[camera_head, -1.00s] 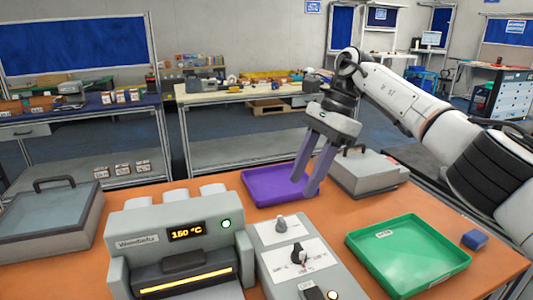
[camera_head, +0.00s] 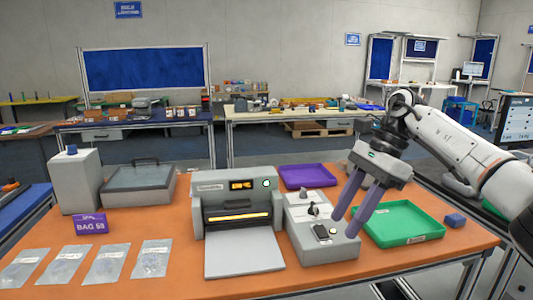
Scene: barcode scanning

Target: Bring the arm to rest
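My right gripper (camera_head: 354,224) comes in from the right and hangs above the grey control box (camera_head: 322,248) and the left side of the green tray (camera_head: 402,240). Its two purple fingers point down and are spread apart, with nothing between them. My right arm (camera_head: 450,145) reaches in over the table's right side. My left gripper does not show. The purple tray (camera_head: 306,186) lies behind the control box and looks empty. The green tray also looks empty.
A heat sealer (camera_head: 236,205) stands mid-table. Several clear bags (camera_head: 106,263) and a purple "BAG" sign (camera_head: 90,224) are at left. A grey lidded box (camera_head: 138,200) and a light box (camera_head: 74,182) stand behind. A blue block (camera_head: 455,220) sits right of the green tray.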

